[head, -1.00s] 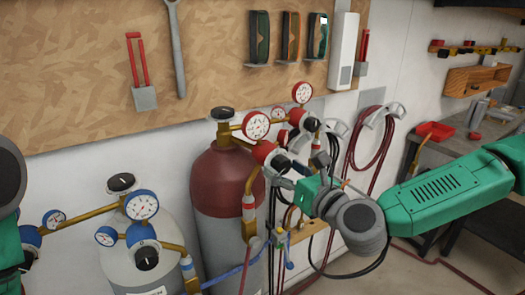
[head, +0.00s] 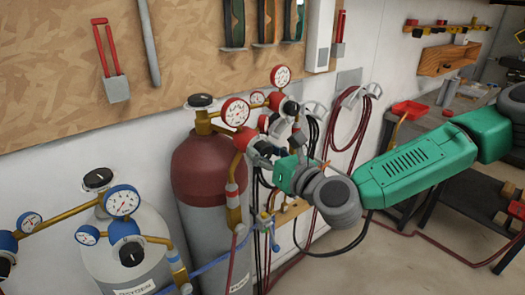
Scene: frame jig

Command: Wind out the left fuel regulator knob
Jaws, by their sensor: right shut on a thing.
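The left fuel regulator (head: 243,138) is red, with a white-faced gauge (head: 235,111) above it, on the maroon-topped fuel cylinder (head: 206,172). Its dark knob (head: 260,147) faces right, toward my right gripper. My right gripper (head: 272,153) comes in from the right and is shut on this knob; its fingers are small and partly hide it. A second red regulator (head: 271,122) with its own gauge (head: 280,76) sits just behind and to the right. My left gripper is not in view.
A grey oxygen cylinder (head: 130,245) with blue regulators stands at the left. Red hoses (head: 352,125) hang on wall hooks close behind my right arm. A workbench (head: 460,105) stands at the right.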

